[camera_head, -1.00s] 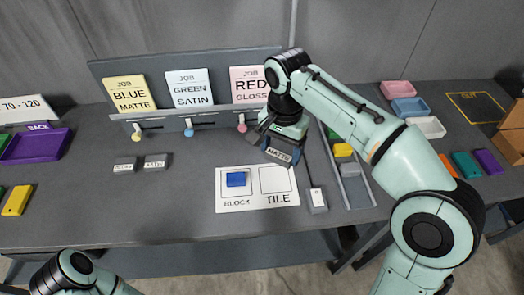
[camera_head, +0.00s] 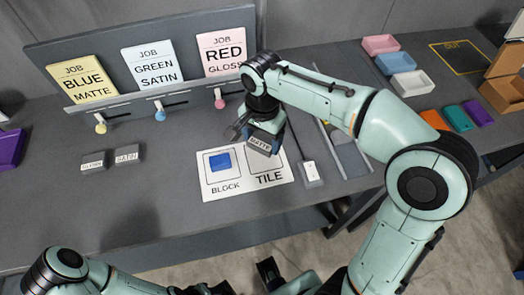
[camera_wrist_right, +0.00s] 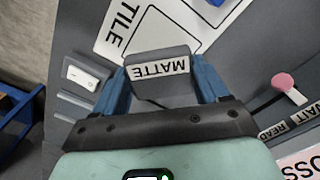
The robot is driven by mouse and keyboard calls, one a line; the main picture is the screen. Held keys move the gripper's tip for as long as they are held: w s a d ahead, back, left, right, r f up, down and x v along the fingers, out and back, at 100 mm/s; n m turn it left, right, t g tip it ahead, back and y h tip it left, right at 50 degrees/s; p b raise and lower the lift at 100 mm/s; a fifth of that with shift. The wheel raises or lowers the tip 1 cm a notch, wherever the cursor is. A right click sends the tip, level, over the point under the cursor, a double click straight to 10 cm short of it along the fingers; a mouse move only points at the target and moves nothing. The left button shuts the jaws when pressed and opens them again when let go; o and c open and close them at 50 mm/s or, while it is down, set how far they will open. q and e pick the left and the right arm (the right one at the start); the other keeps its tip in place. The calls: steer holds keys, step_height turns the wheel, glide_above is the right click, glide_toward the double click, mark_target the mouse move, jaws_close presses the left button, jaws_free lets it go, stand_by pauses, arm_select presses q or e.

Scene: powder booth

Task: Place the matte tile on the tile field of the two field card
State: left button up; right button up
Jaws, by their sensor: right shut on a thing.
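The matte tile (camera_head: 261,144), a grey block with a white MATTE label, is between the fingers of my right gripper (camera_head: 258,135). The right wrist view shows the tile (camera_wrist_right: 158,73) between two blue fingers (camera_wrist_right: 160,85). The white two field card (camera_head: 215,188) lies on the bench with a blue block (camera_head: 219,161) on its BLOCK field. The tile overlaps the upper part of the outlined TILE field (camera_head: 266,168) in the head view. I cannot tell whether tile and card touch. My left arm shows at the bottom left; its gripper is not clearly visible.
Gloss (camera_head: 93,161) and satin (camera_head: 127,154) tiles stand left of the card. A small switch box (camera_head: 310,171) is close to its right. The job board (camera_head: 150,75) with pegs is behind. Trays (camera_head: 403,85) lie at far right. The bench front is clear.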

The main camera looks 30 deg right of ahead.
mark_target(262, 157)
steer(key=shift+f+b, duration=0.4)
steer(key=shift+f, duration=2.35)
steer(key=shift+f, duration=0.15)
steer(key=o, duration=1.1)
steer(key=shift+r, duration=0.25)
step_height(262, 157, up, 12)
steer(key=shift+f+p, duration=0.1)
steer(key=shift+p, duration=1.05)
